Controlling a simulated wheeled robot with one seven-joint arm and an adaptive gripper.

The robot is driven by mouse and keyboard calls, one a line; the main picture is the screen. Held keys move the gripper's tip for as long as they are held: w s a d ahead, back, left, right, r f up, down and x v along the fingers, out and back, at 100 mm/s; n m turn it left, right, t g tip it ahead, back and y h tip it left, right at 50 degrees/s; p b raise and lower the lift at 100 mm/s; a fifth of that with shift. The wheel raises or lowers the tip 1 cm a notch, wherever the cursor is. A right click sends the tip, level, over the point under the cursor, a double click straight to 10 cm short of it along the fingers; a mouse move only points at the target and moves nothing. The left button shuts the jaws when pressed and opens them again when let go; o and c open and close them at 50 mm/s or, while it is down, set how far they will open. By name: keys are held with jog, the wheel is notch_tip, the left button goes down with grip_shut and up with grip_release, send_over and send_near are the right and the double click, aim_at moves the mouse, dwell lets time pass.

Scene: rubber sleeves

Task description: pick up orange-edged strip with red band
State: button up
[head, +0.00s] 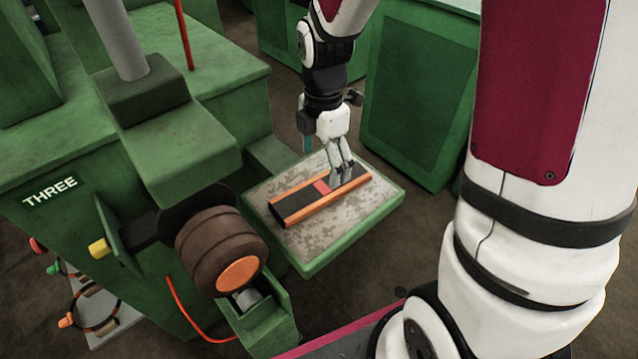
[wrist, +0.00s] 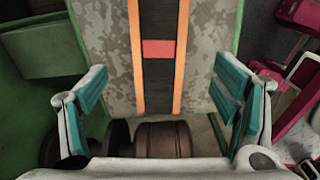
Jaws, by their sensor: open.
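The orange-edged strip (head: 291,205) is dark with orange long edges and a red band (head: 321,187) across it. It lies flat on a mottled grey tray (head: 340,232) with a green rim. My gripper (head: 340,181) is over the strip in the head view and hides part of it, just right of the red band. In the wrist view the strip (wrist: 158,85) runs up and down between my open teal-padded fingers (wrist: 160,105), with the red band (wrist: 158,50) above the fingertips' level. The fingers are apart from the strip there, and nothing is held.
A green machine marked THREE (head: 60,200) stands left of the tray, with a brown roller (head: 215,245) close to the tray's left side. The roller (wrist: 163,139) also shows in the wrist view. Green cabinets (head: 415,100) stand behind. A lower shelf (head: 95,305) holds coloured rings.

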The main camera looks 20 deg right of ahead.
aim_at(322, 188)
jog(key=shift+f+p, duration=0.35)
jog(key=shift+f, duration=3.4)
jog(key=c, duration=1.3)
